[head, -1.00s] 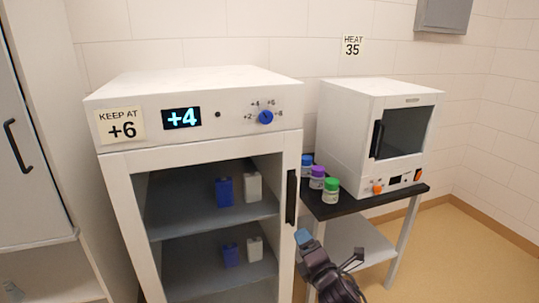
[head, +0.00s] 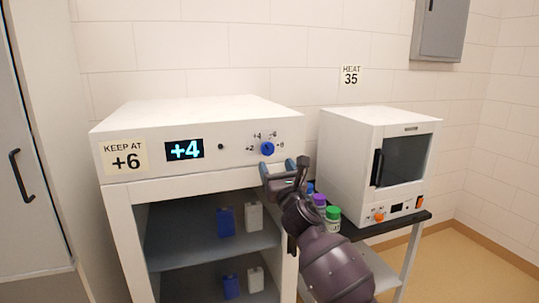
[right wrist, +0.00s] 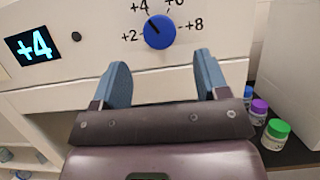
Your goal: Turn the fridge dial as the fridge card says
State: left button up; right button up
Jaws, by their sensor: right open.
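The fridge card (head: 126,158) reads "KEEP AT +6" at the left of the white fridge's (head: 200,115) front panel. The display (head: 184,149) reads +4. The blue fridge dial (head: 267,149) is at the panel's right, with marks +2, +4, +6 and +8 around it. In the right wrist view the dial (right wrist: 159,32) has a dark pointer line aimed up-left, towards +4. My right gripper (head: 278,168) is open and empty, just below the dial and apart from it. In the right wrist view its two blue fingertips (right wrist: 160,72) are spread below the dial. My left gripper is out of view.
Blue and white containers (head: 226,221) stand on the fridge shelves. To the right, a white heater (head: 375,160) stands on a black-topped table (head: 385,224) beside several capped jars (head: 333,218). A "HEAT 35" card (head: 351,76) is on the wall.

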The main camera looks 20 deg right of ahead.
aim_at(268, 151)
jog(key=x, duration=0.4)
jog(key=shift+x, duration=1)
jog(key=shift+f, duration=0.1)
jog(key=shift+c, duration=1)
jog(key=c, duration=0.7)
